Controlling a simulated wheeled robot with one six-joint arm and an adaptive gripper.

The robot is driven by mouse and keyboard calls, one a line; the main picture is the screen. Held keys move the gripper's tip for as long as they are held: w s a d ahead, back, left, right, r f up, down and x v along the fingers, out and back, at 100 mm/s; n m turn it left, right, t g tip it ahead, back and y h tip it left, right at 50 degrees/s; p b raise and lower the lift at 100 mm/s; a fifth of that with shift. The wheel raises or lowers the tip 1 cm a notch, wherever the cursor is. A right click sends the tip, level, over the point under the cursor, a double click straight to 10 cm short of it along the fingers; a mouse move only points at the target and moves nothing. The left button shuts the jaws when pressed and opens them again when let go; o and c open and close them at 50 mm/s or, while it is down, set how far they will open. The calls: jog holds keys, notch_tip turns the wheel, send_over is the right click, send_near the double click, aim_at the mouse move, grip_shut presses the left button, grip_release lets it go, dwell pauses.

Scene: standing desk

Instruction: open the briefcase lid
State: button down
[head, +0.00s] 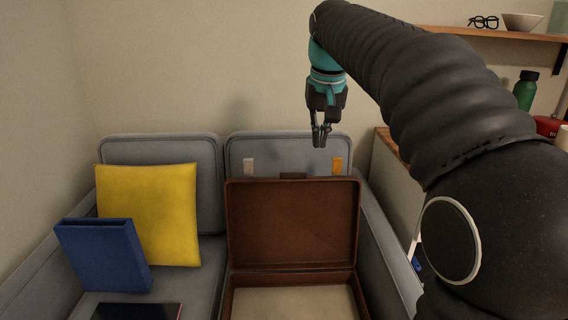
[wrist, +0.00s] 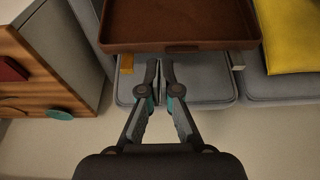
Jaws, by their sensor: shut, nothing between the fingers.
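The brown briefcase lies on the grey sofa with its lid (head: 293,222) standing up, leaning toward the backrest. The pale lining of its base (head: 295,303) shows at the bottom of the head view. A small dark handle (head: 293,175) sits on the lid's top edge. My gripper (head: 320,140) is shut and empty, above and behind the lid, apart from it. In the wrist view, my gripper (wrist: 160,66) points toward the sofa backrest, and the lid (wrist: 180,24) shows just beyond the fingertips. The front of the base is cut off.
A yellow cushion (head: 148,213), a blue box or binder (head: 104,254) and a dark flat item (head: 137,311) are on the sofa left of the briefcase. A wooden-topped cabinet (head: 392,150) stands at the right. A wall shelf (head: 500,34) holds glasses and a bowl.

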jog(key=w+a+f+g, duration=0.1)
jog(key=w+a+f, duration=0.15)
jog(key=w, duration=0.45)
jog(key=w+a+f+g, duration=0.1)
jog(key=w+a, duration=0.3)
jog(key=w, duration=0.3)
jog(key=shift+s+d+f+b, duration=0.1)
jog(key=shift+s+f+b, duration=0.35)
jog(key=shift+f, duration=1.05)
jog(key=shift+s+a+f+b, duration=0.1)
jog(key=shift+s+f, duration=0.5)
jog(key=shift+f, duration=0.95)
jog(key=shift+s+d+f+b, duration=0.1)
jog(key=shift+s+f+b, duration=0.35)
jog(key=shift+f, duration=1.05)
jog(key=shift+s, duration=0.1)
jog(key=shift+s, duration=0.1)
